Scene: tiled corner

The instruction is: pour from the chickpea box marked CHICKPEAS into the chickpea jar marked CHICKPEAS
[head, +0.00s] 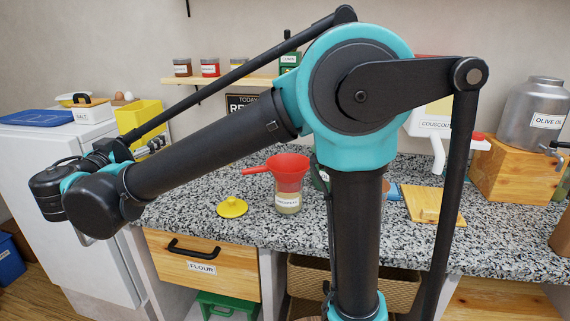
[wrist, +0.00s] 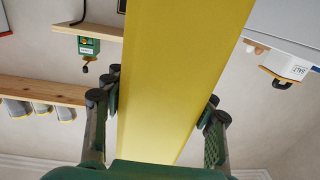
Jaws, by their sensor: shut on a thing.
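The yellow chickpea box (head: 139,114) is at the left in the head view, held up in front of the fridge; its label is not readable. My gripper (head: 150,146) is shut on it. In the wrist view the box (wrist: 170,70) fills the middle, with my gripper's fingers (wrist: 160,98) on both sides. The chickpea jar (head: 288,203) stands upright on the granite counter, with a label that seems to read CHICKPEAS and pale contents low inside. A red funnel (head: 287,166) sits in its mouth. The box is left of the jar, apart from it.
A yellow lid (head: 231,207) lies on the counter left of the jar. A wooden board (head: 434,205), a wooden block and an olive oil can (head: 533,112) stand at right. The fridge top (head: 50,136) holds a salt box (head: 92,111) and a blue tray. My arm hides part of the counter.

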